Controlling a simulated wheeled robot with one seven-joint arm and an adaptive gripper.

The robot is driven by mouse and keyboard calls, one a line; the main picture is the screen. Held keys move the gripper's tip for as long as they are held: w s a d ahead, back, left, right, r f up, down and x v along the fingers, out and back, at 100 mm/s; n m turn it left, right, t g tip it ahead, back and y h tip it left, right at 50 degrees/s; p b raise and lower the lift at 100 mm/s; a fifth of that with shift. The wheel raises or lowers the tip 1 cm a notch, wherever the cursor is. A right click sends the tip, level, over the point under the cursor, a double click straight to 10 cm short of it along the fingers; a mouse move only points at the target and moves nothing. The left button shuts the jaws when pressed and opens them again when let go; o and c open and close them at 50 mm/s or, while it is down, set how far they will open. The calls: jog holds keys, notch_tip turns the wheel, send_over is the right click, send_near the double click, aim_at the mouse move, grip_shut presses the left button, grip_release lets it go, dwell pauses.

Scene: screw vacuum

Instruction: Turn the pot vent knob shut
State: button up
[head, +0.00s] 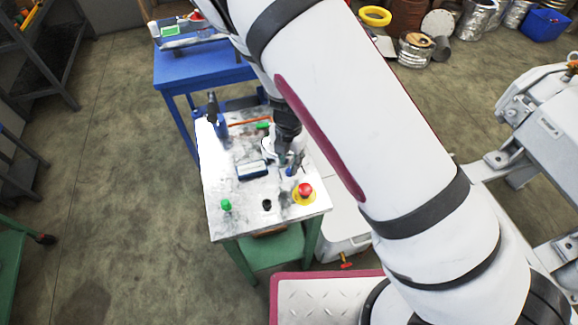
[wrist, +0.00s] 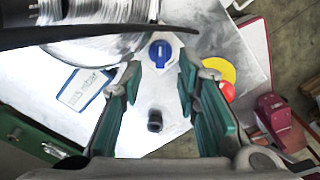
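The blue vent knob (wrist: 160,53) shows in the wrist view on a pale fitting beside the pot. Its grip bar looks roughly upright in the picture. The pot (wrist: 100,48) is a shiny metal vessel at the upper left, partly cut off by the frame. My gripper (wrist: 160,72) is open, with its green-padded fingers on either side of the view and the knob between and just beyond the fingertips. I cannot tell whether either finger touches it. In the head view my gripper (head: 286,152) is over the metal-topped table, and my arm hides part of the pot.
A gauge (wrist: 82,88) reading about 1015 mbar lies left of the knob. A red button (head: 305,188) on a yellow base, a black stub (head: 267,205) and a green button (head: 226,205) are on the table (head: 218,180). A dark curved strip (wrist: 100,30) crosses the wrist view.

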aim_at(290, 170)
jog(key=shift+f, duration=1.6)
grip_shut()
jog(key=shift+s+d+n, duration=0.1)
jog(key=shift+s+n, duration=0.05)
jog(key=shift+n, duration=2.05)
grip_release()
